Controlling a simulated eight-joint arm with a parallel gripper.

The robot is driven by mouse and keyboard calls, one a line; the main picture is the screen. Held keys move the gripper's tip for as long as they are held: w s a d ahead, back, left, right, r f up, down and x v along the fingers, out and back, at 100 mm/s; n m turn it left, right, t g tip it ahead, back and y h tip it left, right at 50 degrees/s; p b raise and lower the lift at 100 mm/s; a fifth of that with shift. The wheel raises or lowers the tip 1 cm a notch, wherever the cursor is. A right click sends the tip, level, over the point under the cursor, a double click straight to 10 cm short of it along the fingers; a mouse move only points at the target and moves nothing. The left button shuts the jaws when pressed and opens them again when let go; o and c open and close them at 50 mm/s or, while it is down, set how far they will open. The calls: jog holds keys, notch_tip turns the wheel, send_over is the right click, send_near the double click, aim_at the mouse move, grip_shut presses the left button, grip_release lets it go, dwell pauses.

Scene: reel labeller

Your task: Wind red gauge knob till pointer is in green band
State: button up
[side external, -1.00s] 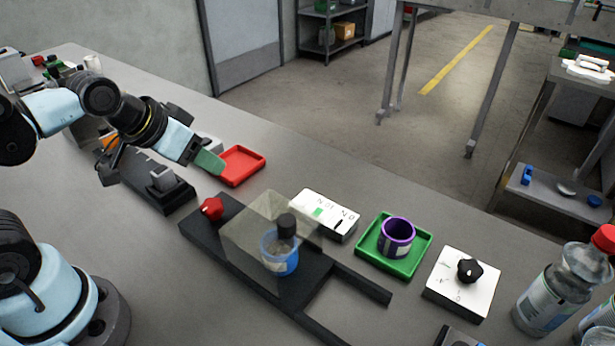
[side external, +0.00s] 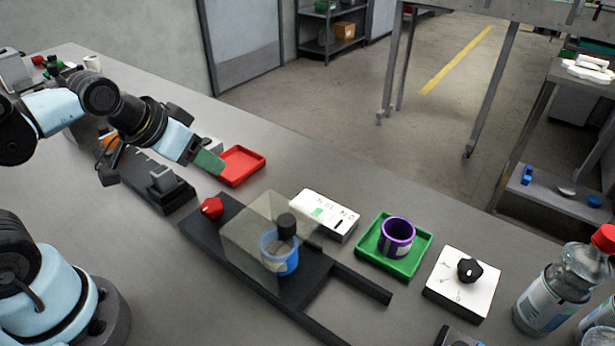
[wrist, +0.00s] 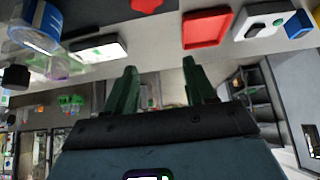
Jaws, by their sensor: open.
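The red knob (side external: 211,208) sits on the left end of a black base (side external: 335,274); part of it shows at the top edge of the wrist view (wrist: 147,5). A white gauge box (side external: 325,213) with a small green patch and dark markings stands behind the base. It also shows in the wrist view (wrist: 98,47). The pointer is too small to tell against the green band. My gripper (side external: 208,163) is above and behind the knob, near the red tray, and apart from the knob. In the wrist view its green fingers (wrist: 160,80) are spread and empty.
A clear cover and a blue-banded jar (side external: 280,262) stand on the base. A red tray (side external: 243,167), a green tray (side external: 408,265) with a purple ring, a white box with a black knob (side external: 470,270) and bottles (side external: 553,290) are around. A black block (side external: 165,190) lies left.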

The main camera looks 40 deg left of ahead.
aim_at(211, 204)
jog(key=shift+o, duration=1.4)
jog(key=shift+n, duration=0.3)
jog(key=shift+s+d+f+n+g, duration=0.1)
jog(key=shift+f+n+g, duration=1.3)
jog(key=shift+n, duration=1.5)
jog(key=shift+s+d+f+n+g, duration=0.1)
jog(key=shift+f+n+g, duration=1.25)
jog(key=shift+n, duration=1.55)
jog(key=shift+d+f+n+g, duration=0.1)
jog(key=shift+f+n+g, duration=0.75)
jog(key=shift+f+n, duration=1.55)
jog(key=shift+r+n, duration=0.5)
jog(key=shift+r, duration=0.05)
jog(key=c, duration=1)
